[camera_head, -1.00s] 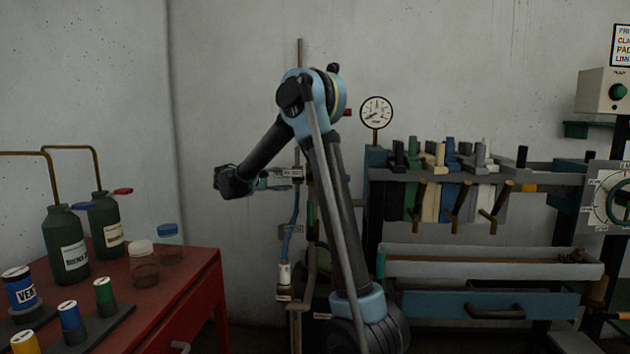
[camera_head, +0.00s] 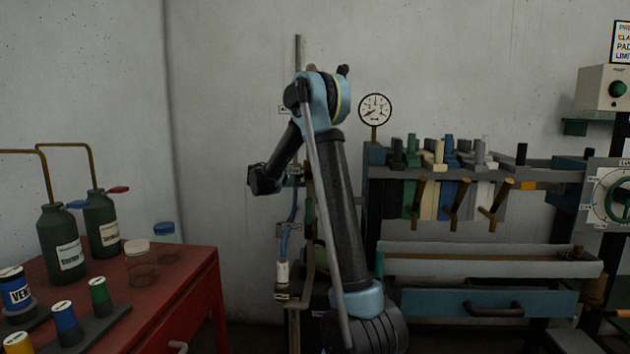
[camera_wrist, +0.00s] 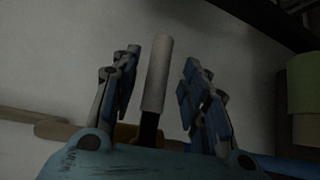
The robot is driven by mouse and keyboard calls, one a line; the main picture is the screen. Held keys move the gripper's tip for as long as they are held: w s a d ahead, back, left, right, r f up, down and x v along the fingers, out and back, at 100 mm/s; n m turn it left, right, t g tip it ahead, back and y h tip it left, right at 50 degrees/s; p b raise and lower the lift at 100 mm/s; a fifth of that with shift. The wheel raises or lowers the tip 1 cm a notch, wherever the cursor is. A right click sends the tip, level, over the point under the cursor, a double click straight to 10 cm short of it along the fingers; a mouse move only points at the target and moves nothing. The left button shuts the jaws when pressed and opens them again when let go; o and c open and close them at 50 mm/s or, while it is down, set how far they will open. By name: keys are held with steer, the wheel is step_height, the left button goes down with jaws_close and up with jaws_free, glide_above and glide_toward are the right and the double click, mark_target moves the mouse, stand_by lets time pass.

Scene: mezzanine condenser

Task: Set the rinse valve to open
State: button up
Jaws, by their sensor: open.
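In the wrist view, my gripper (camera_wrist: 160,75) is open, with one finger on each side of a pale cylindrical handle (camera_wrist: 158,72). The handle has a dark stem and stands between the fingers, with visible gaps on both sides. No label shows there, so I cannot confirm that it belongs to the rinse valve. In the head view, the end of my arm is at the vertical pipework (camera_head: 299,50) by the wall; the fingers and handle are hidden behind my arm. A small plate on the pipework is too small to read.
A blue hose (camera_head: 292,212) runs down the pipework to a white fitting (camera_head: 283,272). A red cabinet (camera_head: 195,290) with bottles and jars stands left. A pressure gauge (camera_head: 375,109) and a rack with several levers (camera_head: 455,205) stand right. Bare wall lies left of the pipework.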

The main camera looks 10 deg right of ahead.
steer(key=shift+x, duration=1.95)
jaws_close()
